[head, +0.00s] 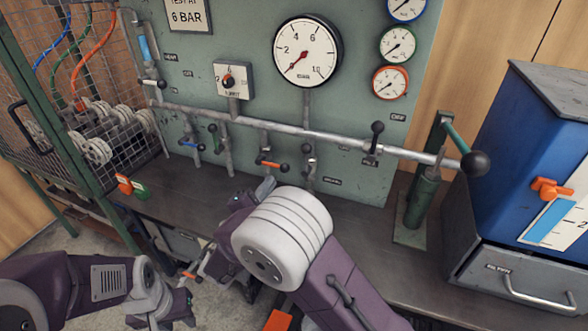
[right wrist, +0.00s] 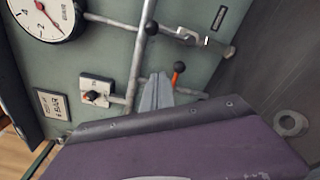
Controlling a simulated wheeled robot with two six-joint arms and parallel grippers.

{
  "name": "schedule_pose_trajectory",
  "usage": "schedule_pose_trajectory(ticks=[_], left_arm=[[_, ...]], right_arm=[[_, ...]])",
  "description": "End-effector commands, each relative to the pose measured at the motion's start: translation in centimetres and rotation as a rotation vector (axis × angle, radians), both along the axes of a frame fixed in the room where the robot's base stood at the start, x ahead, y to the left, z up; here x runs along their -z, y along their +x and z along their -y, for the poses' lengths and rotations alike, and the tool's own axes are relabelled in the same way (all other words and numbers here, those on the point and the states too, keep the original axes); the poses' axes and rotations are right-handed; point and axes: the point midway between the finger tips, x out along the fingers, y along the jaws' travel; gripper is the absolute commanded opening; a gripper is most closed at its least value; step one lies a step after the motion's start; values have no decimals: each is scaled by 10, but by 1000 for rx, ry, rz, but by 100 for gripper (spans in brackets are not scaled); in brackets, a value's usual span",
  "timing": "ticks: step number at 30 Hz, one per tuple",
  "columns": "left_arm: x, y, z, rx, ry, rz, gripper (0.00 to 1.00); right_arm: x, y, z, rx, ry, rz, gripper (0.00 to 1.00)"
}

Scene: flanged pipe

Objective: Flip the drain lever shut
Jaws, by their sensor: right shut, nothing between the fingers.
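Several small valve levers hang on the branches under the long grey pipe (head: 330,135). One has an orange handle (head: 270,164) with a black knob; the orange lever (right wrist: 177,76) also shows in the right wrist view. To its right is a pale valve with a dark knob (head: 311,161), above a small label (head: 332,181). I cannot read which label says drain. My right gripper (right wrist: 155,92) is shut and empty, its fingertips close beside the orange lever; contact is unclear. In the head view my right arm mostly hides it. My left gripper (head: 187,284) is low at the left, jaws unclear.
A blue-handled lever (head: 195,147) and a green-handled lever (head: 214,140) hang left of the orange one. A black-knobbed lever (head: 376,132) stands up on the pipe. A green hand pump (head: 423,190) and blue cabinet (head: 520,150) stand at the right. A mesh cage (head: 110,60) is left.

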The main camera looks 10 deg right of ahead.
Motion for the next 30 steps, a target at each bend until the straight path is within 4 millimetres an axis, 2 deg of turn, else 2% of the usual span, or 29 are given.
schedule_pose_trajectory(ticks=[7, 11, 23, 30], left_arm=[[-1, 0, 0, 0, 0, 0, 36], [2, 0, 0, 0, 0, 0, 36], [13, 0, 0, 0, 0, 0, 36], [16, 0, 0, 0, 0, 0, 36]], right_arm=[[-1, 1, 2, 3, 0, -1, 0], [0, 12, 10, 6, 1, -2, 0], [4, 85, 55, 8, 1, -1, 0], [-13, 78, 83, 4, 0, -1, 0]])
